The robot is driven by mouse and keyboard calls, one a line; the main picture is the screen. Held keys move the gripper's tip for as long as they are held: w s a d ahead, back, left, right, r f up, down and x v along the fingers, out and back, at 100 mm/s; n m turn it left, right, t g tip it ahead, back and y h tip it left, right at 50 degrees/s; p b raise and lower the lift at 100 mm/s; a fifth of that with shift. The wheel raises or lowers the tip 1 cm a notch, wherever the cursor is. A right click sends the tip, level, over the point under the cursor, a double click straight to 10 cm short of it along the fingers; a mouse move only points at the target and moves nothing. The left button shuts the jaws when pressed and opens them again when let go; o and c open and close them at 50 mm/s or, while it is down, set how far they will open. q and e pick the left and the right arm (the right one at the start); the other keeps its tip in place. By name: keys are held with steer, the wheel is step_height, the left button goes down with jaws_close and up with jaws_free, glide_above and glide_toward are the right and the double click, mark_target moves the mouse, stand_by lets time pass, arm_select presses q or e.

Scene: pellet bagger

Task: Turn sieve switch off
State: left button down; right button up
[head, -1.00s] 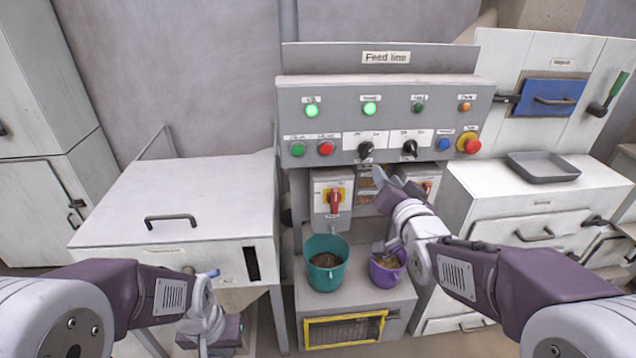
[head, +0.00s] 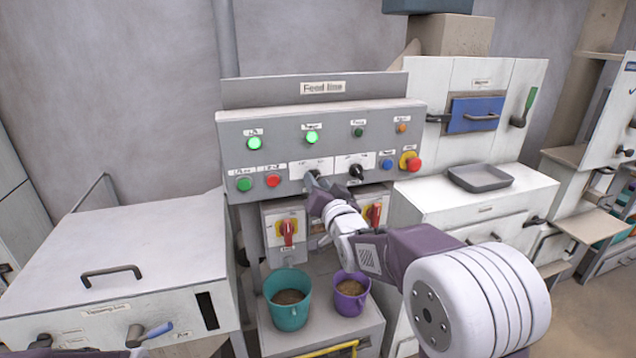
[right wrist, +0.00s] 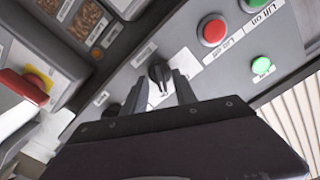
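The feed line panel (head: 270,155) carries two black selector switches; their small labels are too small to read, so I cannot tell which is the sieve switch. My right gripper (head: 316,188) is at the left selector, partly hiding it. In the right wrist view, this black knob (right wrist: 159,73) stands just ahead of and between the two fingertips of the gripper (right wrist: 161,92), which are apart. No firm contact shows. The right selector (head: 356,172) is free.
Green (head: 244,184) and red (head: 273,180) buttons sit left of the selector. A blue button (head: 387,164) and red stop button (head: 413,164) sit right. Red rotary switches (head: 287,232) are below. Teal (head: 288,310) and purple (head: 350,303) buckets stand underneath.

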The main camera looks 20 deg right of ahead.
steer(key=shift+a, duration=0.1)
jaws_close()
steer(key=shift+f+n+b, duration=0.1)
steer(key=shift+n+b, duration=4.15)
steer(key=shift+n, duration=1.75)
